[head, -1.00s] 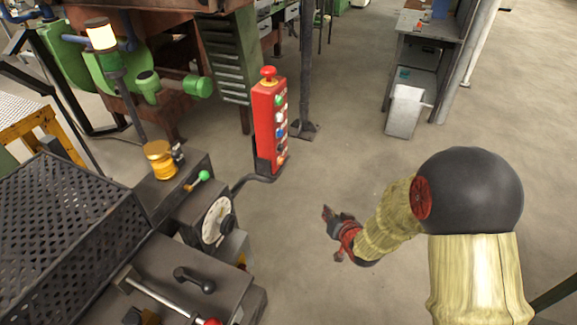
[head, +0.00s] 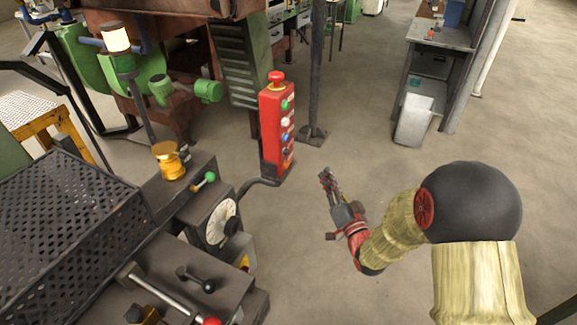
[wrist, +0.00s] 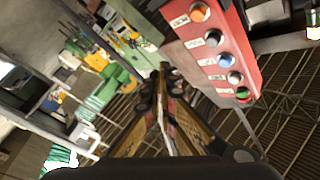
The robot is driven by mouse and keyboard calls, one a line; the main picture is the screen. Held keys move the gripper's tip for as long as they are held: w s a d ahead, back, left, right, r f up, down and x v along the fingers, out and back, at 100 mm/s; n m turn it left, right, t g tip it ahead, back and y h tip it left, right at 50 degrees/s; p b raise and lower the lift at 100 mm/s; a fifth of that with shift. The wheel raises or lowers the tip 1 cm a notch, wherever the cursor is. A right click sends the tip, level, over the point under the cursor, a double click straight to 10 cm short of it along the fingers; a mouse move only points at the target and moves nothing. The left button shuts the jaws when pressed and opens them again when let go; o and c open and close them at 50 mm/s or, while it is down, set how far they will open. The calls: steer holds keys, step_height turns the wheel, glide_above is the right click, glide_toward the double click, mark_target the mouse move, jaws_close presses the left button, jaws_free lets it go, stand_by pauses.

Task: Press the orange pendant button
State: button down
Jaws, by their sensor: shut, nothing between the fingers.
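The red pendant box (head: 271,132) stands upright left of centre in the head view, with a column of buttons on its right-hand face. The orange button (head: 287,164) is the lowest in that column. In the wrist view the pendant (wrist: 185,55) is tilted at the upper right, and the orange button (wrist: 200,12) is near the top edge, with the others running down to green. My gripper (head: 325,174) is right of the pendant, apart from it, fingers shut and empty. In the wrist view its fingertips (wrist: 166,72) lie left of the pendant.
A machine with a dial (head: 214,222), levers and a perforated cover (head: 62,210) fills the left foreground. A dark post (head: 315,80) stands behind the pendant. The floor right of the pendant is open.

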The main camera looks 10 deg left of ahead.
mark_target(286, 165)
steer(key=w+a, duration=0.3)
steer(key=a, duration=0.5)
steer(key=shift+a, duration=0.15)
steer(key=shift+a, duration=0.1)
stand_by(1.4)
steer(key=shift+w+a+b, duration=0.15)
steer(key=shift+a+b, duration=0.15)
steer(key=shift+b, duration=0.15)
steer(key=shift+w+a+b, duration=0.15)
steer(key=shift+a+b, duration=0.15)
steer(key=shift+a, duration=0.15)
stand_by(0.7)
steer(key=shift+d, duration=0.1)
steer(key=shift+s+d, duration=0.3)
steer(key=shift+d, duration=0.45)
